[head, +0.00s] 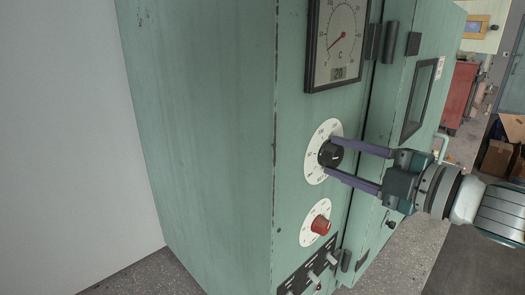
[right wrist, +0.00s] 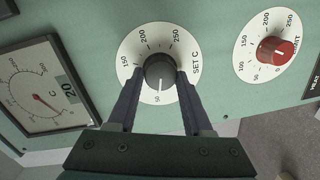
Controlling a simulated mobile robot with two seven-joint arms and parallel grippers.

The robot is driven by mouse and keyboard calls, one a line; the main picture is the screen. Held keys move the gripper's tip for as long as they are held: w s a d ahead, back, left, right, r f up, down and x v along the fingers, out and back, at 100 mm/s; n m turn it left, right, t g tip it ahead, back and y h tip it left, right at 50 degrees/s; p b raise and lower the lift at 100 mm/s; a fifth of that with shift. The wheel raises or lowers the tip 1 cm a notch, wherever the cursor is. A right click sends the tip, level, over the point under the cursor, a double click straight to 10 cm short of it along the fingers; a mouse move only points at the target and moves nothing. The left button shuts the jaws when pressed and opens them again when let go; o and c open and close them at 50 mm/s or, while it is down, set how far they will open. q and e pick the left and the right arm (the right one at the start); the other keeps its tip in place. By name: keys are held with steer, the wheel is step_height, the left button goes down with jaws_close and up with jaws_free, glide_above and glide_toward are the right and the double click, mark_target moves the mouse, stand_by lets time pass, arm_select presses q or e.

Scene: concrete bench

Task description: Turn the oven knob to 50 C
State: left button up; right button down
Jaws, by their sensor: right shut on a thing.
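The oven knob (head: 330,154) is black and sits in the middle of a round white dial (head: 314,166) on the green oven's front. In the right wrist view the knob (right wrist: 160,69) has a dial (right wrist: 130,52) marked SET C, with 50 at the bottom of the picture and 150, 200 and 250 around the left and top. My right gripper (head: 333,157) is shut on the knob, one finger at each side. My left gripper is out of view.
A red knob (head: 321,225) on its own white dial sits below. A gauge (head: 337,42) with a small display reading 20 is above. Switches (head: 312,277) are lower down. The oven door with its window (head: 419,98) is to the right, behind my right arm.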

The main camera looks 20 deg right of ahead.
stand_by(0.4)
steer(key=shift+c, duration=1.6)
jaws_free()
steer(key=shift+s, duration=0.1)
steer(key=b+v, duration=0.1)
steer(key=v, duration=0.8)
steer(key=shift+s+b, duration=0.35)
steer(key=shift+b, duration=0.05)
steer(key=shift+d, duration=0.15)
